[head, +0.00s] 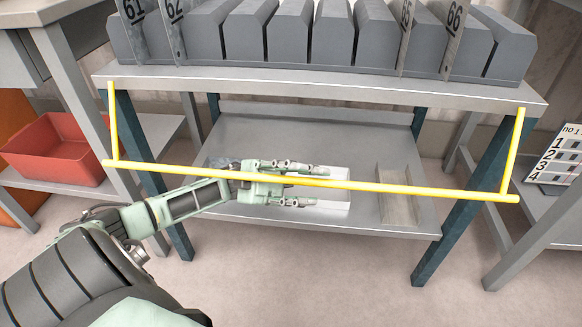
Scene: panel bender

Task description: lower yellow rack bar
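The yellow rack bar (420,189) runs across the front of the rack, tilted slightly down to the right in the head view. A yellow side rod (114,125) joins its left end to the tabletop edge, and another side rod (513,150) joins its right end. My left gripper (315,186) is open, with its fingers pointing right. One finger shows above the bar and one below it. The bar crosses in front of the gripper and hides part of it. I cannot tell whether they touch. My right gripper is not in view.
The rack's tabletop (330,88) carries a row of grey blocks with number plates. Its lower shelf (340,140) lies behind the bar. A red bin (55,150) stands on a side shelf at left. A number sign (560,155) is at right.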

